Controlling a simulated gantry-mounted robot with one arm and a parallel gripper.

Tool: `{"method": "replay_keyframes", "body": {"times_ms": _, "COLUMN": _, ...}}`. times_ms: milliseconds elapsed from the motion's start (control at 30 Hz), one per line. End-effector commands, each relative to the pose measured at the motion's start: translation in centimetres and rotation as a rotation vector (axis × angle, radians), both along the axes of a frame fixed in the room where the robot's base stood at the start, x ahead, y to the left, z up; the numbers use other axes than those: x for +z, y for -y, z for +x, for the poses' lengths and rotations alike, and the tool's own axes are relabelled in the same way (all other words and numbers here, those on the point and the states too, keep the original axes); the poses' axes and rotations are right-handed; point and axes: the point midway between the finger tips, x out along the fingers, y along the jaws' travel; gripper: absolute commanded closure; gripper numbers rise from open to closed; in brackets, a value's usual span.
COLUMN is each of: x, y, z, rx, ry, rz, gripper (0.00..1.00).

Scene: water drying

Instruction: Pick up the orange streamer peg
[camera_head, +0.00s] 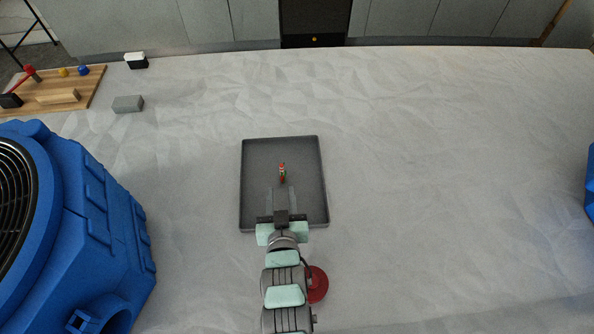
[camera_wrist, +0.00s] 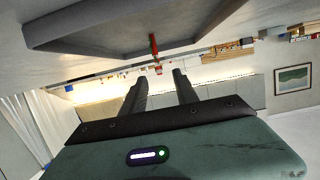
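A small upright peg (camera_head: 282,173), red-orange with bits of green and white, stands in the grey tray near its middle. In the wrist view the peg (camera_wrist: 153,45) shows as a thin red-orange stick just beyond my fingertips. My gripper (camera_head: 282,188) reaches over the near half of the tray, with the peg just ahead of it in the head view. In the wrist view my gripper (camera_wrist: 160,73) has its two dark fingers apart, with nothing between them. The peg appears roughly in line with the gap. Whether the fingertips are level with it I cannot tell.
The grey tray (camera_head: 320,205) has a low raised rim. A large blue blower (camera_head: 105,230) stands at the left, and a blue thing shows at the right edge. A grey block (camera_head: 128,104) and a wooden board (camera_head: 85,95) lie at upper left.

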Motion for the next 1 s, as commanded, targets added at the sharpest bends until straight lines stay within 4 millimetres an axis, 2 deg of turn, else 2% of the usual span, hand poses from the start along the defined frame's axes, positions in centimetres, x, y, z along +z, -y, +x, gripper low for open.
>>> {"method": "replay_keyframes", "body": {"times_ms": 333, "x": -0.9, "y": 0.1, "z": 4.3, "rx": 0.000, "ry": 0.006, "rz": 0.001, "gripper": 0.64}}
{"method": "replay_keyframes", "body": {"times_ms": 567, "x": -1.7, "y": 0.2, "z": 5.6, "rx": 0.000, "ry": 0.001, "rz": 0.000, "gripper": 0.64}}
{"method": "replay_keyframes", "body": {"times_ms": 900, "x": -2.7, "y": 0.8, "z": 9.6, "rx": -0.001, "ry": 0.005, "rz": 0.002, "gripper": 0.64}}
{"method": "replay_keyframes", "body": {"times_ms": 1000, "x": -3.0, "y": 0.8, "z": 10.2, "rx": -0.001, "ry": 0.004, "rz": 0.002, "gripper": 0.64}}
